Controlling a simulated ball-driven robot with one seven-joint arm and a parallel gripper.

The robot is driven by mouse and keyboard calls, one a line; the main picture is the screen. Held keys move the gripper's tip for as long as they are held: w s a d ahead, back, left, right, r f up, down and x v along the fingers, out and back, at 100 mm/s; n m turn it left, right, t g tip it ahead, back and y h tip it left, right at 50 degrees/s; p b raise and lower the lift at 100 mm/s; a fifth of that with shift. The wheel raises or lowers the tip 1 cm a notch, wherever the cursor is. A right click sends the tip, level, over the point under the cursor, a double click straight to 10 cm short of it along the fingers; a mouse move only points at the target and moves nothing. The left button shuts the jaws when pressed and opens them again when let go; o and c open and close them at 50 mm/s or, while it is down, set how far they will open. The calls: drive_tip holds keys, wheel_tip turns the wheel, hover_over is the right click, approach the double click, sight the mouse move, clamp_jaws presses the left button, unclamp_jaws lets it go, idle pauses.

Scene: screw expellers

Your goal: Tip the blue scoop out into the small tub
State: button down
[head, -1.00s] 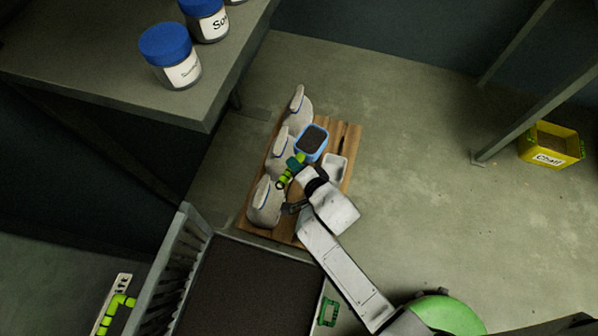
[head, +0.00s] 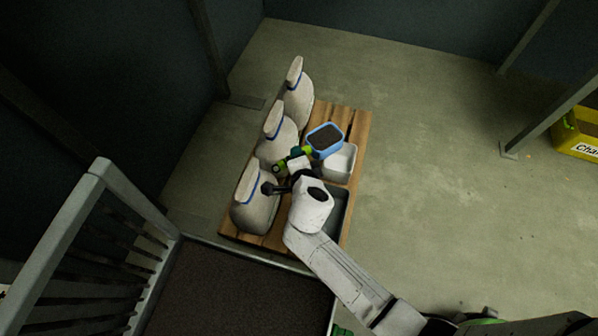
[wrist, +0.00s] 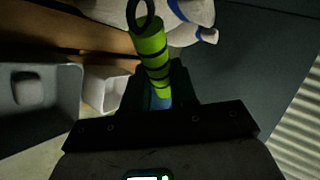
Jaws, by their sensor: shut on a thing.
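My gripper (head: 298,163) is shut on the green handle of the blue scoop (head: 325,141), above the wooden pallet. The scoop's blue-rimmed bowl looks level and holds dark material. In the wrist view the ringed green handle (wrist: 153,50) stands up between the jaws; the bowl is hidden behind my gripper. The small white tub (head: 342,165) sits on the pallet at the bowl's lower right, and the bowl partly overlaps it in the picture. The small tub also shows in the wrist view (wrist: 105,92). I cannot tell the bowl's height above it.
Several pale sacks (head: 255,200) with blue bands stand along the pallet's (head: 357,128) left side. A larger grey tub (head: 338,212) is partly behind my arm. A slatted rail (head: 100,235) stands at left, a yellow bin (head: 580,135) at far right. Floor right of the pallet is clear.

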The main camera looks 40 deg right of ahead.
drive_tip(key=f+b, duration=0.2)
drive_tip(key=f, duration=0.1)
drive_tip(key=shift+w+d+m+b, duration=0.2)
drive_tip(key=shift+w+m+b, duration=0.1)
drive_tip(key=shift+w+m, duration=0.1)
drive_tip(key=shift+w+d+f+g+h+b, duration=0.1)
drive_tip(key=shift+d+f+g+h+b, duration=0.2)
drive_tip(key=shift+b, duration=0.35)
